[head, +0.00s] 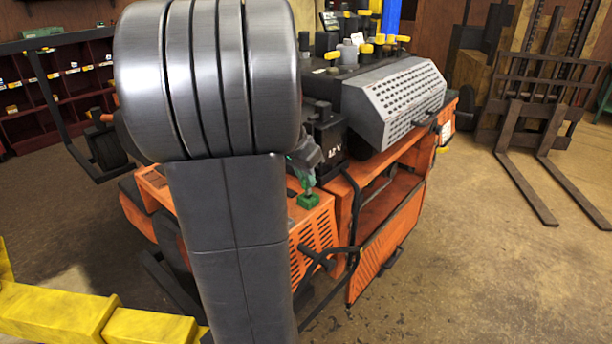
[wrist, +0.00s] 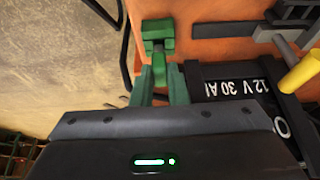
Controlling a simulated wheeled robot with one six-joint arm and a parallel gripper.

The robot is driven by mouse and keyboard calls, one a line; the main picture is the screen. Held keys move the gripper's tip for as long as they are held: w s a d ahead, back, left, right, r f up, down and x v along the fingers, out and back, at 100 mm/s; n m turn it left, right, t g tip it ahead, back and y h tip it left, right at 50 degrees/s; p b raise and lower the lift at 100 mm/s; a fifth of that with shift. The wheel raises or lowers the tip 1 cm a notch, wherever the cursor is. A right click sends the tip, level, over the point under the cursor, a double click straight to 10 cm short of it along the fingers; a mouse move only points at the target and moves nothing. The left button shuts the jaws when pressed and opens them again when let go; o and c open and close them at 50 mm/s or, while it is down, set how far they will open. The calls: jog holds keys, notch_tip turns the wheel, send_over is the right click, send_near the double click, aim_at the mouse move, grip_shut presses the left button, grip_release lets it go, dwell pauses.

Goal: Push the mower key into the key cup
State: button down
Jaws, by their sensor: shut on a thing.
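The key cup (head: 308,201) is a small green block on the orange mower deck, right of my arm in the head view. In the wrist view the green key cup (wrist: 158,31) is at the top centre, just beyond my fingertips. My gripper (wrist: 161,76) has green fingers and is shut on the mower key (wrist: 158,58), of which only a small dark part shows between the fingers and the cup. In the head view my gripper (head: 305,176) points down just above the cup. I cannot tell whether the key touches or enters the cup.
A black 12 V battery (wrist: 240,88) stands close right of my fingers, with a yellow-ended part (wrist: 302,72) beyond it. The orange mower (head: 385,235) carries a grey perforated cover (head: 395,97). A forklift mast with forks (head: 530,160) stands at the right. Yellow beams (head: 60,312) lie at lower left.

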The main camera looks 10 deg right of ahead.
jog(key=shift+f+b, duration=1.1)
jog(key=shift+f, duration=0.15)
dwell(0.4)
jog(key=c, duration=1.3)
grip_release()
jog(key=shift+c, duration=0.2)
jog(key=v, duration=1.4)
jog(key=shift+b, duration=0.3)
jog(key=shift+f, duration=0.15)
jog(key=x, duration=1.3)
jog(key=shift+w+d+f+p, duration=0.1)
jog(key=shift+d+f+p, duration=0.1)
jog(key=shift+f+p, duration=0.15)
jog(key=shift+r, duration=0.15)
